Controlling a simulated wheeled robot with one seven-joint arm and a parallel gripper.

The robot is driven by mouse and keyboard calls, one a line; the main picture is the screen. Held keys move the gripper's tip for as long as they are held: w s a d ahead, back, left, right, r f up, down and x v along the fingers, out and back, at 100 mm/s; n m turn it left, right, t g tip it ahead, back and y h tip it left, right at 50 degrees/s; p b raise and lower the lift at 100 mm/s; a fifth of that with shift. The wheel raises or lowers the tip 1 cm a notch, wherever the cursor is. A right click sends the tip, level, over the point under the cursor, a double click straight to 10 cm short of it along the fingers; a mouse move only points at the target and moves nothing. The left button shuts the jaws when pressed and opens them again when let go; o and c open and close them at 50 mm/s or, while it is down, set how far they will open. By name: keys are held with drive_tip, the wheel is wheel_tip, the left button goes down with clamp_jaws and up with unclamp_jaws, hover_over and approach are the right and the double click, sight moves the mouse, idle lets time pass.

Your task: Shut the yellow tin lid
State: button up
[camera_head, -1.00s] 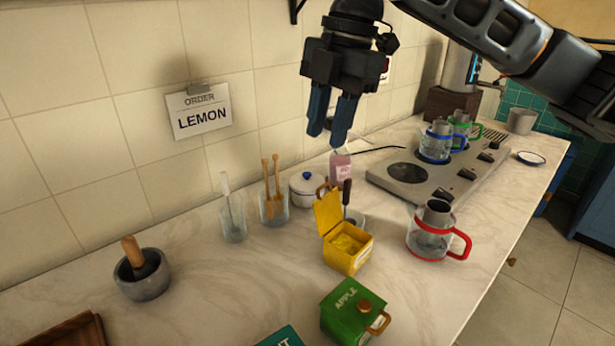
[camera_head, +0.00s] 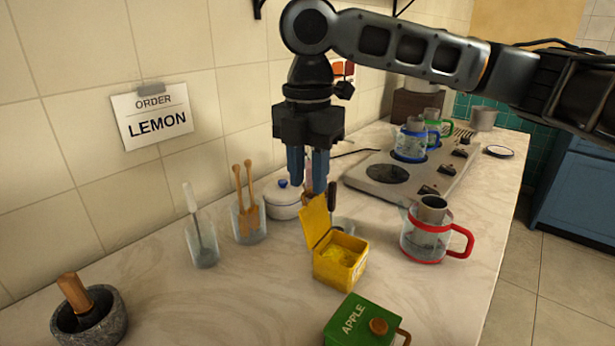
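The yellow tin (camera_head: 340,262) stands open on the counter, with yellow contents showing inside. Its yellow lid (camera_head: 316,221) stands up at the tin's back left edge, tilted a little backward. My gripper (camera_head: 308,180) points down just above and behind the raised lid in the picture, with its two blue fingers apart and nothing between them. The gap between fingertips and lid is small in the picture; whether they touch I cannot tell.
A green APPLE tin (camera_head: 357,322) stands in front. A red-handled glass pot (camera_head: 425,240) is to the right, a white lidded pot (camera_head: 284,201) behind left. Utensil jars (camera_head: 248,222), a mortar (camera_head: 95,318) and a stove (camera_head: 400,175) stand around.

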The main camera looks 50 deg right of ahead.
drive_tip(key=shift+f, duration=0.35)
drive_tip(key=shift+c, duration=0.5)
clamp_jaws()
idle(0.8)
